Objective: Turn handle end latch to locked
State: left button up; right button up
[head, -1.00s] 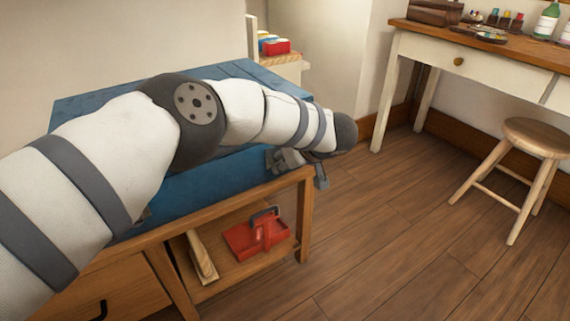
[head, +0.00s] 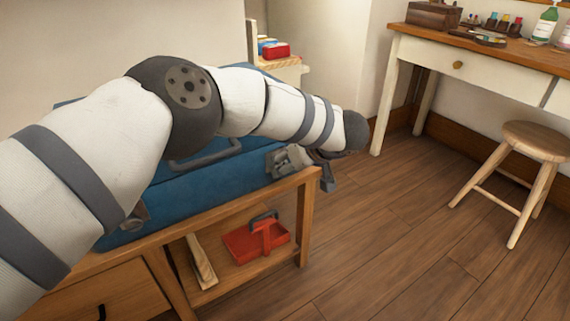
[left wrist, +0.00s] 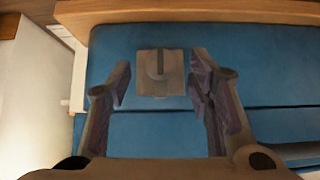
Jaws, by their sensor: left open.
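A blue case (head: 190,190) with a grey carry handle (head: 205,156) lies on a wooden bench. In the left wrist view, a square grey-tan latch plate (left wrist: 147,83) with a dark upright lever (left wrist: 159,64) sits on the blue case side (left wrist: 240,60). The handle (left wrist: 298,153) shows at the lower right there. My left gripper (left wrist: 158,78) is open, its fingers on either side of the latch in the picture; I cannot tell whether they touch it. My right gripper is out of view.
The wooden bench (head: 309,215) has a lower shelf with a red caddy (head: 245,245) and a wood piece (head: 202,262). A white desk (head: 425,50) with bottles and a stool (head: 535,140) stand at the right. The floor between is clear.

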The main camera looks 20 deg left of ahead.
pick_arm(q)
jog(key=v, duration=0.9)
